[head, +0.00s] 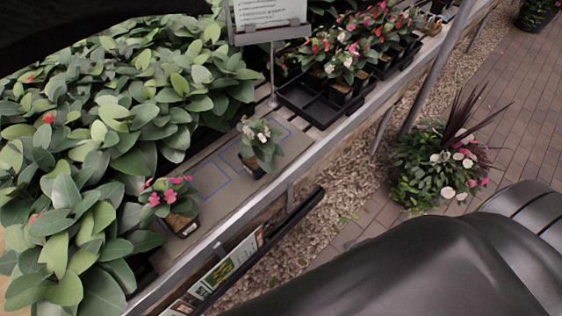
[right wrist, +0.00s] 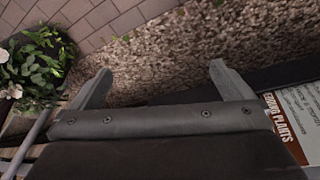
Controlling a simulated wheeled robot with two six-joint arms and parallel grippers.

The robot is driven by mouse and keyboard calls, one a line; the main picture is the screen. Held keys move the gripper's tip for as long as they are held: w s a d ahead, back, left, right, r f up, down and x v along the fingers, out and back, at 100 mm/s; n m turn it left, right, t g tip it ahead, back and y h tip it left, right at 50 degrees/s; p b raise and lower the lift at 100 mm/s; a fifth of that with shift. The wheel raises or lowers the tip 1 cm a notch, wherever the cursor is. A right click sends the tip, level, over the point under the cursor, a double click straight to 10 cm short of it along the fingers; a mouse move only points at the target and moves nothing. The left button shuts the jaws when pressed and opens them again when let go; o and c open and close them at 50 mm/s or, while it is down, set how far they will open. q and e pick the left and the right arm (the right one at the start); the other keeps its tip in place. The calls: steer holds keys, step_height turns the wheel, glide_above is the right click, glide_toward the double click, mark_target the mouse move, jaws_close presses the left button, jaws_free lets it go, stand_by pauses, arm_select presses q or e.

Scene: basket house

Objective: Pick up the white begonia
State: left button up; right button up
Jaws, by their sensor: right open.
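The white begonia (head: 260,142) stands upright in a small dark square pot on a grey board marked with blue outlines, on the plant bench. In the head view nothing is touching it. My right gripper (right wrist: 163,78) shows in the right wrist view with its two fingers spread wide and nothing between them. Behind the fingers are gravel and paving, and the white begonia is not in that view. My left gripper is not in either view.
A pink begonia (head: 167,203) in a pot stands left of the white one. Dense leafy plants (head: 150,90) fill the bench's left side. Black trays (head: 310,104) and a sign (head: 268,14) are behind. A large planter (head: 440,165) stands on the ground at right.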

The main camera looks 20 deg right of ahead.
steer(key=w+a+r+m, duration=0.1)
steer(key=w+r, duration=0.3)
steer(key=r, duration=0.4)
steer(key=w+a+r+m, duration=0.1)
steer(key=w+r, duration=0.3)
steer(key=r, duration=0.4)
steer(key=w+a+r+m+g, duration=0.1)
steer(key=w+a+r+m, duration=0.35)
steer(key=w, duration=0.45)
steer(key=w+a+r+m+g+y, duration=0.1)
steer(key=w+a+r+m, duration=0.3)
steer(key=w, duration=0.6)
steer(key=w+a+r+m, duration=0.3)
steer(key=w+r, duration=0.3)
steer(key=w, duration=0.3)
steer(key=b, duration=0.5)
glide_above(256, 158)
step_height(256, 158, down, 5)
steer(key=f, duration=0.3)
steer(key=d+f+p, duration=0.1)
steer(key=f, duration=0.1)
steer(key=shift+s+f, duration=0.2)
steer(key=shift+f, duration=0.1)
steer(key=shift+w+a+f+p, duration=0.15)
steer(key=shift+a+f, duration=0.1)
steer(key=shift+f, duration=1.35)
steer(key=shift+a+f+p, duration=0.15)
steer(key=shift+a+f, duration=0.1)
steer(key=shift+f, duration=1.3)
